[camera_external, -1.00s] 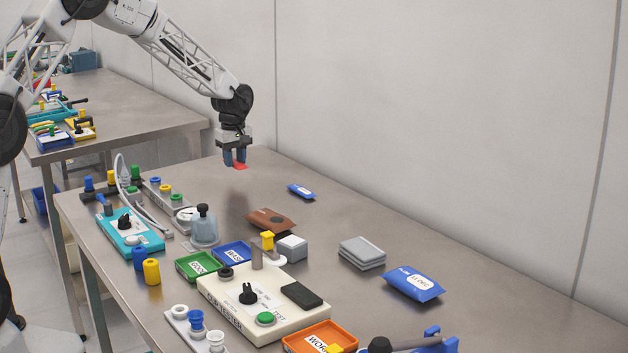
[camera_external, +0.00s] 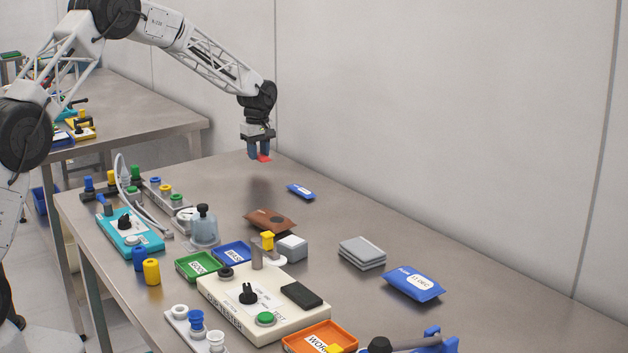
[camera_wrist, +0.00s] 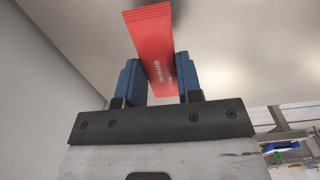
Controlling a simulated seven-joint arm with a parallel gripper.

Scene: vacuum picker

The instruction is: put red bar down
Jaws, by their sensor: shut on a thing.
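My gripper (camera_external: 259,154) is shut on the red bar (camera_external: 264,158) and holds it above the far end of the table, clear of the surface. In the wrist view the red bar (camera_wrist: 155,45) is a flat red packet with pale lettering and a ridged end. It is pinched between the two blue fingers of my gripper (camera_wrist: 160,80). Its lower end reaches down between the fingers. The grey tabletop (camera_external: 225,170) below has a soft shadow of the gripper on it.
A small blue packet (camera_external: 301,191) lies right of and below the gripper. A brown packet (camera_external: 270,221) lies nearer. The table's far end is bare.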

